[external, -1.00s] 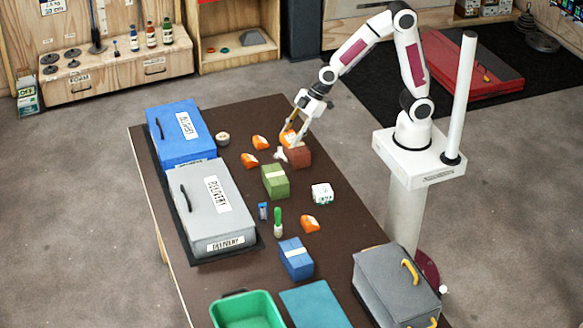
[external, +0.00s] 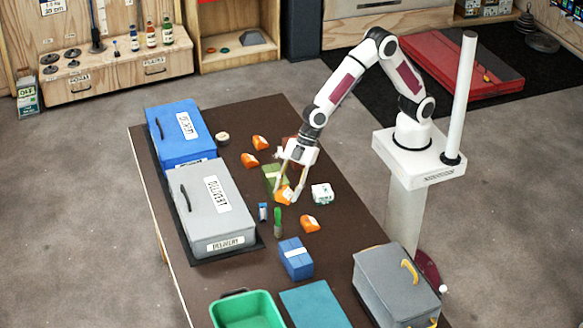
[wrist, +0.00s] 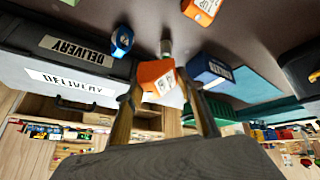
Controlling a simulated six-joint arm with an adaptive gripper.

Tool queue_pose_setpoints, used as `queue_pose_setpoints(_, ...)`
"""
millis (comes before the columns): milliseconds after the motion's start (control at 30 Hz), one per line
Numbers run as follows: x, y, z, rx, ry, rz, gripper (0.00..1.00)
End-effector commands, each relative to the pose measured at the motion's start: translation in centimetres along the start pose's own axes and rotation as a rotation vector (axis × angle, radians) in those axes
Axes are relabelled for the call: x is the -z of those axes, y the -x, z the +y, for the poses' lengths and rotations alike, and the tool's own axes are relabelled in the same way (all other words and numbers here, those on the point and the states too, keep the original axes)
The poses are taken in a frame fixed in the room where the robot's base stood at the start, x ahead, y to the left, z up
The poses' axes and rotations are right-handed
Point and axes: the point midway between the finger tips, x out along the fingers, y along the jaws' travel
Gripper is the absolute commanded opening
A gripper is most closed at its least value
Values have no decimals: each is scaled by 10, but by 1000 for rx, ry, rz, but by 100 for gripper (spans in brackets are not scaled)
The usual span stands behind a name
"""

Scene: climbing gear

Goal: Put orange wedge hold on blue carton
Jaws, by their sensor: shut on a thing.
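My gripper (external: 290,186) is shut on an orange wedge hold (external: 284,195) and holds it above the table, in front of the green carton (external: 271,178). In the wrist view the held orange wedge hold (wrist: 155,76) sits between the two fingertips. The blue carton (external: 296,259) stands on the table nearer the camera, apart from the gripper. It also shows in the wrist view (wrist: 210,72), to the right of the held hold.
Other orange holds lie at the right (external: 309,223) and farther back (external: 260,143). A white box (external: 322,194), a blue bottle (external: 263,211) and a green-topped brush-like item (external: 278,224) stand nearby. A green bin (external: 246,310) and a grey case (external: 397,283) flank the near end.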

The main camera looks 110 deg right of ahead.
Motion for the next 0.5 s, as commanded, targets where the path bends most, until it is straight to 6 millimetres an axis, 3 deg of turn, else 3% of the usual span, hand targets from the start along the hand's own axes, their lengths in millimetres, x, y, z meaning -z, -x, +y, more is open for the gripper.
queue_pose_setpoints(500, 79, -38, -63, 97, 157, 27, 16)
